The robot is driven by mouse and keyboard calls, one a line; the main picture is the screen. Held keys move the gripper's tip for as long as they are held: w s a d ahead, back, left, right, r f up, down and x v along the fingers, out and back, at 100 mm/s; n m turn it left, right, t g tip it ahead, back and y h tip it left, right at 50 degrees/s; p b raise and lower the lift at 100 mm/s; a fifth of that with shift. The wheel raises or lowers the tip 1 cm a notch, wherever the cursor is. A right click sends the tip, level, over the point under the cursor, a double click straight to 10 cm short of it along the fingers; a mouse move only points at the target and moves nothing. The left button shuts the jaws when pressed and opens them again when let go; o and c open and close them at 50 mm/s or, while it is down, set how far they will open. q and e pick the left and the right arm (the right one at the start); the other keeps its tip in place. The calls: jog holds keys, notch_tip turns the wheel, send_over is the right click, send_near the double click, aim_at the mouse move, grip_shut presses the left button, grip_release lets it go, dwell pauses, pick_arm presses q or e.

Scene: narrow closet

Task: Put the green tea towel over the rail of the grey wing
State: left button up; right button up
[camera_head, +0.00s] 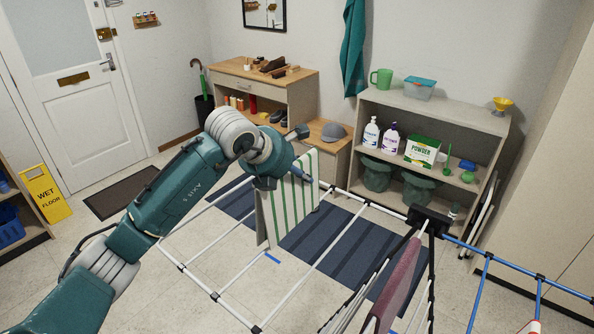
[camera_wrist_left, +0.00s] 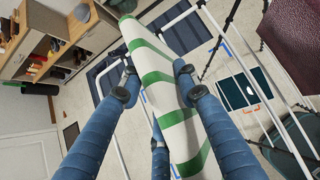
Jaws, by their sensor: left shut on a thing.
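The green tea towel (camera_head: 302,200), white with green stripes, hangs from my left gripper (camera_head: 283,168) in the head view. The gripper is shut on its upper part, and the towel hangs down in the region of the grey wing. In the left wrist view the towel (camera_wrist_left: 158,75) runs between the blue fingers of the gripper (camera_wrist_left: 155,85). The grey wing (camera_head: 310,267) of the drying rack spreads out with several pale rails. I cannot tell whether the towel touches a rail. My right gripper is not in view.
A maroon cloth (camera_head: 398,283) hangs on the rack's middle part, beside a black joint (camera_head: 428,220). A blue wing (camera_head: 510,268) extends to the right. Shelves (camera_head: 435,108) with bottles and a powder box stand behind. A striped blue rug (camera_head: 345,250) lies beneath the grey wing.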

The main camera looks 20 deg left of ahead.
pick_arm(q)
jog(key=shift+s+a+f, duration=0.1)
jog(key=shift+s+f, duration=0.05)
jog(key=shift+f, duration=0.35)
jog(key=shift+f+b, duration=0.3)
jog(key=shift+b, duration=0.1)
jog(key=shift+f+b, duration=0.3)
jog(key=shift+f, duration=0.25)
jog(key=shift+f+b, duration=0.4)
jog(key=shift+f, duration=0.55)
jog(key=shift+f+b, duration=0.95)
jog(key=shift+f, duration=0.6)
notch_tip(320, 180, down, 10)
jog(key=b, duration=0.5)
jog(key=shift+f+b, duration=0.25)
jog(key=shift+b, duration=0.15)
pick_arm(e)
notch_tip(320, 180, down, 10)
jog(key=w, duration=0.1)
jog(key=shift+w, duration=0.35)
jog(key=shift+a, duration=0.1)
